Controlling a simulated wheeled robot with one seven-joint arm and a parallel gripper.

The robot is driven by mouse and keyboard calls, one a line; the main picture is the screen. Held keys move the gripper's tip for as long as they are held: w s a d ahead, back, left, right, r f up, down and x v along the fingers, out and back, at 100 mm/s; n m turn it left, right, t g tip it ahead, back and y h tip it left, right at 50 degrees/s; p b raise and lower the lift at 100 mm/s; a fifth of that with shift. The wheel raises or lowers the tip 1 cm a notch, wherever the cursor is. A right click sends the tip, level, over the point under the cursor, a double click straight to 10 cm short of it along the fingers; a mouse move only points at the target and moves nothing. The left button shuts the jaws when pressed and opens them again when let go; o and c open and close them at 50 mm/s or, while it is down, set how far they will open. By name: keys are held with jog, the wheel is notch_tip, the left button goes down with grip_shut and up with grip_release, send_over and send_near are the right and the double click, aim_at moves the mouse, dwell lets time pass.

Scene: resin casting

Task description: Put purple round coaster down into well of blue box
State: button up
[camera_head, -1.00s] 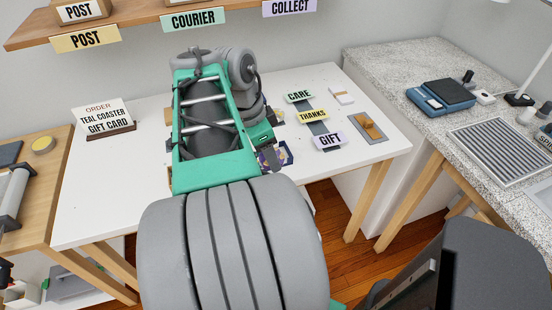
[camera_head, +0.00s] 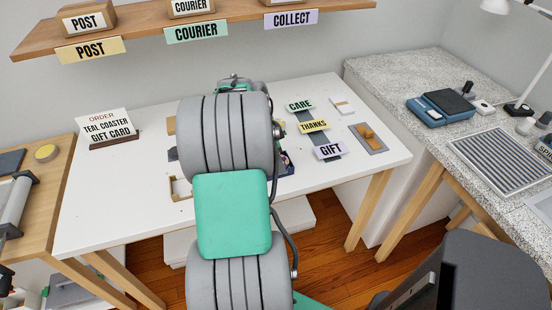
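My arm covers the middle of the white table and hides my gripper, so I cannot see its fingers or what they hold. The purple round coaster does not show. A sliver of a dark blue object (camera_head: 288,164) shows just right of my arm; it may be the blue box, but its well is hidden. How the coaster and box stand to each other cannot be told.
The white table (camera_head: 110,190) is clear at the left front. An order sign (camera_head: 108,130) reads teal coaster, gift card. CARE (camera_head: 299,105), THANKS (camera_head: 313,126) and GIFT (camera_head: 330,150) tags lie right of my arm. A wooden shelf (camera_head: 150,36) hangs above the back.

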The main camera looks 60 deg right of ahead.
jog(key=shift+f, duration=0.4)
jog(key=o, duration=1.5)
jog(key=v, duration=1.2)
jog(key=w+a+r+n+t, duration=0.1)
jog(key=w+a+n, duration=0.5)
jog(key=w+a, duration=0.1)
jog(key=w+a+n+t, duration=0.1)
jog(key=w+a+n, duration=0.2)
jog(key=a+n, duration=0.45)
jog(key=w+a+n+t, duration=0.2)
jog(key=w+a+n, duration=0.15)
jog(key=a, duration=0.75)
jog(key=s+a+f+n+y, duration=0.1)
jog(key=s+a+f+n, duration=0.1)
jog(key=a+n, duration=0.3)
jog(key=s+a+f+n+t+y, duration=0.1)
jog(key=a+n, duration=0.4)
jog(key=a, duration=0.5)
jog(key=shift+s+a+f, duration=0.35)
jog(key=shift+s+f, duration=0.15)
jog(key=shift+s, duration=0.05)
